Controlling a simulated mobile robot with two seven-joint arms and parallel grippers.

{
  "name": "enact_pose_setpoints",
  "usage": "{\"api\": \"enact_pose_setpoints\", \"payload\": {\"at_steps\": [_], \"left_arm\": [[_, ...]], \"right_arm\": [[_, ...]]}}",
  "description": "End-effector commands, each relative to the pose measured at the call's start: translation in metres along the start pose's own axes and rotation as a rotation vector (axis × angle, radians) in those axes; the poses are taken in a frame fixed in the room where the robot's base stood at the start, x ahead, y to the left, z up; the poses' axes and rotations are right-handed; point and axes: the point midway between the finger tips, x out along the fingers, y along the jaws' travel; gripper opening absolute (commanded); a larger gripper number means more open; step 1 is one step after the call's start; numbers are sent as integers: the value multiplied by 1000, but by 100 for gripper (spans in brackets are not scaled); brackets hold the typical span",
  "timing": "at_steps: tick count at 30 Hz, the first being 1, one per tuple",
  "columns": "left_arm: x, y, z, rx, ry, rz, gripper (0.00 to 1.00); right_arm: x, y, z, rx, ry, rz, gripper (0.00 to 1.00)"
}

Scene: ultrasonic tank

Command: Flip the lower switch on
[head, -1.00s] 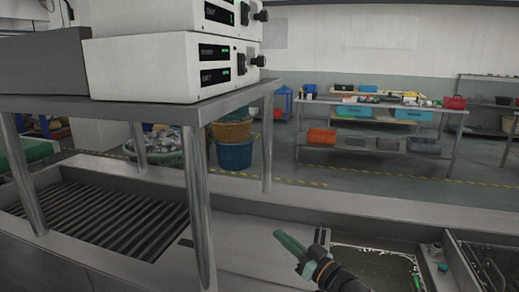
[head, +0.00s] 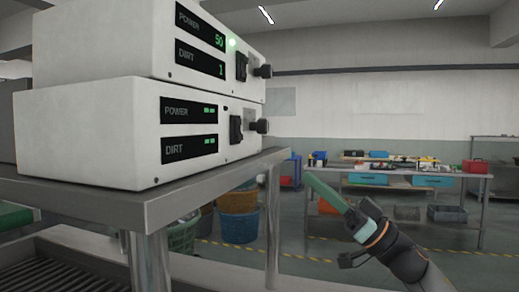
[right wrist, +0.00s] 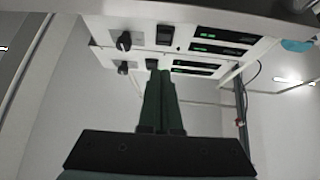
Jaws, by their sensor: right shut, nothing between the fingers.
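The lower switch (head: 236,129) is a black rocker on the front of the lower white unit (head: 80,130), left of a black knob (head: 258,126). That unit's POWER and DIRT displays show green dashes. My right gripper (head: 315,182) is shut and empty, below and right of the switch, apart from it. In the right wrist view, which looks upside down, its green fingers (right wrist: 160,78) point toward the unit fronts, and the lower switch (right wrist: 165,35) shows beyond the tips. My left gripper is not in view.
The upper white unit (head: 130,40) sits on the lower one, with its own switch (head: 241,67), a green light and displays reading 50 and 1. Both stand on a metal shelf (head: 190,197). Space right of the fronts is open. A worktable (head: 400,170) stands far behind.

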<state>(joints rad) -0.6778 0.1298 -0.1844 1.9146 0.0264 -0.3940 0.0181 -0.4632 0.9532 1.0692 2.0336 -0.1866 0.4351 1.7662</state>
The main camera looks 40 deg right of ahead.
Motion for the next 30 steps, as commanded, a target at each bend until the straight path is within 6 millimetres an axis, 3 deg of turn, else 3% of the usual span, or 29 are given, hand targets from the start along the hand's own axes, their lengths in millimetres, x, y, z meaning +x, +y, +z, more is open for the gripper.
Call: {"api": "enact_pose_setpoints", "payload": {"at_steps": [6, 18, 30], "left_arm": [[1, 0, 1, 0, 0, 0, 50], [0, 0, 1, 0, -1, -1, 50], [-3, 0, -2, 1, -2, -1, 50]], "right_arm": [[4, -9, -10, 4, 7, -35, 0], [8, -9, -10, 5, 7, -35, 0], [70, -11, -12, 4, 10, -36, 0]]}}
